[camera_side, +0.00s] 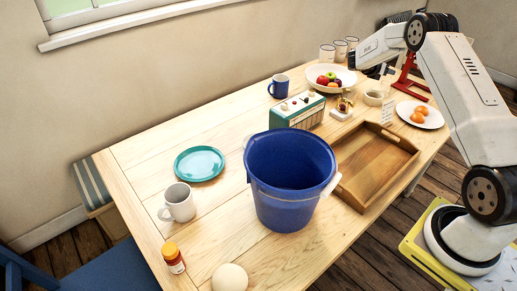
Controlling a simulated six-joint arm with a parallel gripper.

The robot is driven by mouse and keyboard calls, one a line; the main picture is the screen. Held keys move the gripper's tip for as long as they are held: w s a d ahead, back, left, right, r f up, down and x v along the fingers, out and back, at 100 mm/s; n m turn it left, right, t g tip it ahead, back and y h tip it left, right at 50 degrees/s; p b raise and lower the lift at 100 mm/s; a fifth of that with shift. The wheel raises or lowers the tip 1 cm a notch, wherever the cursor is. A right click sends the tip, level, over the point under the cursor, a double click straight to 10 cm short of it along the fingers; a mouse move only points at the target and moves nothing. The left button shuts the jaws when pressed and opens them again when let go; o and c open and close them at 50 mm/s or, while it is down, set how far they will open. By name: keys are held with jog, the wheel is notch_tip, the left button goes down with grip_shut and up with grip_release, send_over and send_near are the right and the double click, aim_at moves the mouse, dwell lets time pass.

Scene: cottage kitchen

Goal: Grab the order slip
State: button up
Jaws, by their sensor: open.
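The order slip (388,110) looks like a small white upright paper with faint lines, near the right part of the table between the wooden tray and the plate of oranges. My gripper (377,71) is small and dark at the end of my white arm, behind the slip and beyond the small white bowl. It is open and apart from the slip. Its fingertips are hard to make out.
A wooden tray (347,188), blue bucket (290,185), small bowl (373,98), plate of oranges (434,117) and red stand (405,72) surround the area. A fruit bowl (346,82) and green radio (297,110) stand left of it. The table's left part has free room.

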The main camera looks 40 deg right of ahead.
send_near(387, 103)
jog(key=shift+s+d+f, duration=0.15)
jog(key=shift+d+f, duration=0.65)
jog(key=shift+d, duration=0.1)
jog(key=shift+x, duration=1.35)
jog(key=shift+x, duration=2.55)
grip_shut()
